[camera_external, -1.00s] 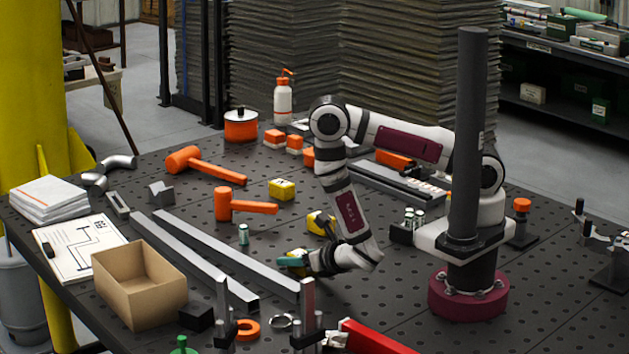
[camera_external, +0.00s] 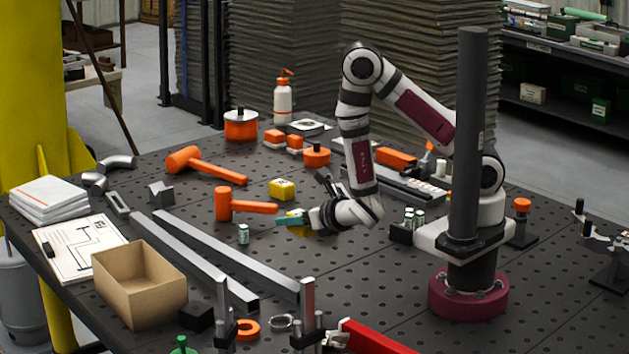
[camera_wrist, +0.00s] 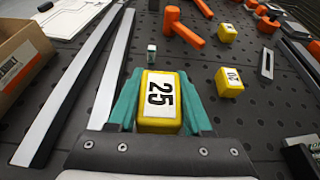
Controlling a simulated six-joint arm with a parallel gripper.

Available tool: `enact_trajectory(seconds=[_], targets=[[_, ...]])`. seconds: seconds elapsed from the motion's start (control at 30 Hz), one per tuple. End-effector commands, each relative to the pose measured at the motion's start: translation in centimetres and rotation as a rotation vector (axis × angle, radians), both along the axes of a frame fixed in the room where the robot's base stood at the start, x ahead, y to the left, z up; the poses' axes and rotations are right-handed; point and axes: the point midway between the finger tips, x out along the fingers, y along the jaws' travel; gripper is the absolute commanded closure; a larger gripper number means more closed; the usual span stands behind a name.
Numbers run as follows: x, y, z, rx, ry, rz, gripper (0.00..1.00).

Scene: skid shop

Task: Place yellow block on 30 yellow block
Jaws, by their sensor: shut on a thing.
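My gripper (camera_external: 291,220) has teal fingers. In the wrist view my gripper (camera_wrist: 160,100) is shut on a yellow block (camera_wrist: 158,103) with a white label reading 25. A second yellow block (camera_wrist: 229,82) stands just right of and beyond the held one; its rotated label looks like 20 or 30, I cannot tell which. A third yellow block (camera_wrist: 226,33) lies farther off, its label too small to read. That third block (camera_external: 282,189) also shows in the external view, beside the orange mallets. The second block is mostly hidden by my gripper there.
A small green-white cylinder (camera_external: 243,234) stands left of my gripper. An orange mallet (camera_external: 222,204) lies beyond it. Steel bars (camera_external: 225,252) run along the left, next to an open cardboard box (camera_external: 150,310). The table right of the front bar is mostly clear.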

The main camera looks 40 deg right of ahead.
Motion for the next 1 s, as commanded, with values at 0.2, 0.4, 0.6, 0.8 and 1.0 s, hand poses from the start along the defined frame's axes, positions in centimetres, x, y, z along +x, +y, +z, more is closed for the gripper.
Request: enact_trajectory(seconds=[0.2,0.4,0.6,0.8,1.0], targets=[[1.3,0.2,0.4,0.001,0.0,-0.005,1.0],[9.0,0.0,0.1,0.003,-0.004,-0.002,1.0],[18.1,-4.9,1.7,0.0,-0.006,0.025,1.0],[24.7,-14.7,3.8,-0.004,-0.006,0.037,1.0],[27.1,-25.8,5.3,-0.004,-0.002,0.012,1.0]])
